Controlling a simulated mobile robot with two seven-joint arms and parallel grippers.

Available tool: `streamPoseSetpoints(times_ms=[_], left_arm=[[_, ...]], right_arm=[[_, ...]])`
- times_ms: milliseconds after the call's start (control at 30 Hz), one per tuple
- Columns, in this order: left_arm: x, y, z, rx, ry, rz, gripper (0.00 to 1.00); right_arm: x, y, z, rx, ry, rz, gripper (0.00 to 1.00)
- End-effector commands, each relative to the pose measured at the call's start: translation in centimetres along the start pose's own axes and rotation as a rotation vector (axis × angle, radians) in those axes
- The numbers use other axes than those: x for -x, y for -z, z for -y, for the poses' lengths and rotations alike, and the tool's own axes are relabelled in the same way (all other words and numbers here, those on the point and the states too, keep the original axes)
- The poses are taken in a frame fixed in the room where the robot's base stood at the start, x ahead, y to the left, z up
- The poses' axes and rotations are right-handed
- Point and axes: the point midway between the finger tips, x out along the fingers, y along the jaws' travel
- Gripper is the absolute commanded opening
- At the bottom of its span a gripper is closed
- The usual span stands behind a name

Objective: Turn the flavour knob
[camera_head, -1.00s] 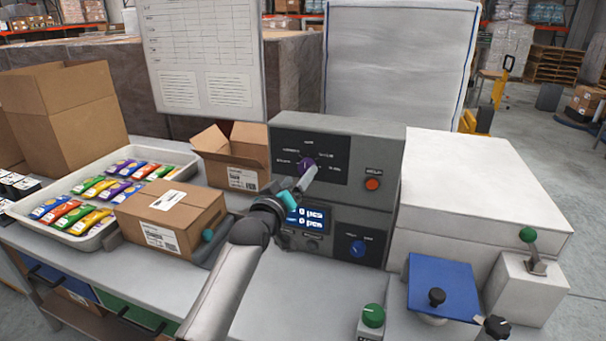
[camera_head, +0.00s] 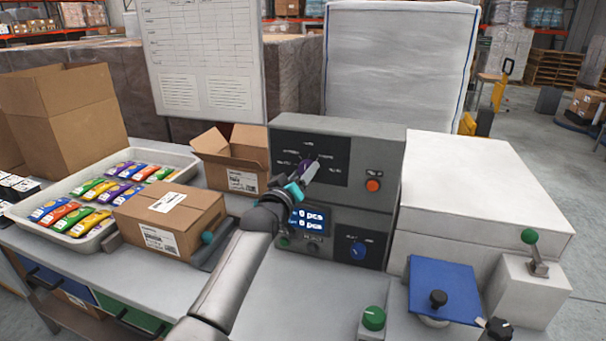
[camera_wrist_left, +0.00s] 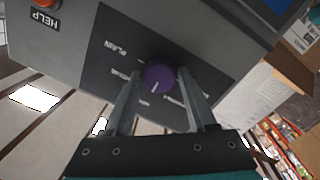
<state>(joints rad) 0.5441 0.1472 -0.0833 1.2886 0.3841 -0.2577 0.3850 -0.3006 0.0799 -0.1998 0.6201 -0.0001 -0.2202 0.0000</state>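The purple flavour knob (camera_head: 305,166) sits on the dark upper panel of the grey control box, with printed labels around it. In the left wrist view the knob (camera_wrist_left: 158,77) shows a white pointer line toward the bottom of the picture, and one label reads PLAIN. My left gripper (camera_head: 311,173) is at this panel, partly covering the knob. Its two fingers (camera_wrist_left: 159,84) stand apart, one on each side of the knob, with what looks like a narrow gap to it. Whether a fingertip touches the knob is hard to tell.
The grey control box (camera_head: 388,137) also carries an orange HELP button (camera_head: 373,185), a display (camera_head: 309,219) and a blue knob (camera_head: 358,250). A closed carton (camera_head: 185,232) and a tray of colourful packets (camera_head: 22,222) lie left. A blue plate (camera_head: 455,283) stands right.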

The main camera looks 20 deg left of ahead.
Motion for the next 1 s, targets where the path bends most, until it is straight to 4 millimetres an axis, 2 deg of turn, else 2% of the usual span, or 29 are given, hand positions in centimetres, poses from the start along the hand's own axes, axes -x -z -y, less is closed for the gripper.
streamPoseSetpoints(times_ms=[67,467,767,1000], left_arm=[[0.0,0.0,0.0,0.000,0.000,0.000,0.47],[0.0,0.0,0.0,0.000,0.000,0.000,0.02],[0.0,0.0,0.0,-0.025,0.001,0.002,0.00],[0.0,0.1,-0.1,-0.142,0.005,0.007,0.00]], right_arm=[[0.0,0.0,0.0,0.000,0.000,0.000,0.50],[0.0,0.0,0.0,0.000,0.000,0.000,0.50],[0.2,0.0,0.0,0.000,0.000,0.000,0.50],[1.0,0.1,0.0,0.000,0.000,0.000,0.50]])
